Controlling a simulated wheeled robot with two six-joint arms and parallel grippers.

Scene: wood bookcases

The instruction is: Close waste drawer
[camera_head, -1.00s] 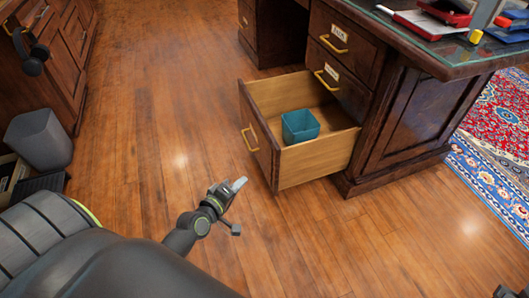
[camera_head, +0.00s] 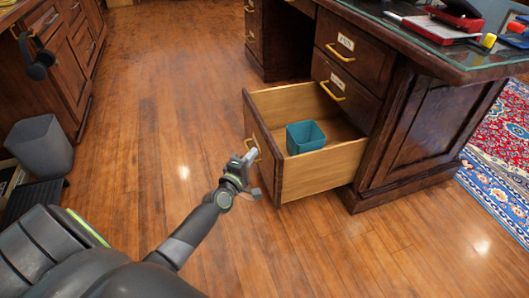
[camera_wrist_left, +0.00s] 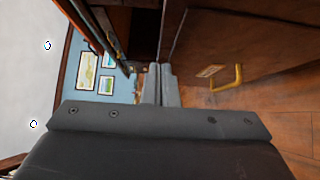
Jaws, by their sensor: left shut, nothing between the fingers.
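The waste drawer (camera_head: 322,176) is the open bottom drawer of the dark wood desk, pulled far out to the left. A teal bin (camera_head: 306,137) stands inside it. Its brass handle (camera_head: 256,147) is on the front panel, partly behind my left gripper. My left gripper (camera_head: 250,157) is shut and empty, close to the drawer front near the handle; I cannot tell whether it touches. In the left wrist view its shut fingers (camera_wrist_left: 161,84) point ahead, and a brass handle (camera_wrist_left: 232,78) on a wood front lies to their right. My right gripper is not in view.
The desk top (camera_head: 450,50) holds red trays and papers. Two shut drawers with brass handles are above the open one. A grey bin (camera_head: 40,147) and cabinets (camera_head: 60,50) stand at the left. The wood floor between is clear. A patterned rug (camera_head: 500,165) lies at the right.

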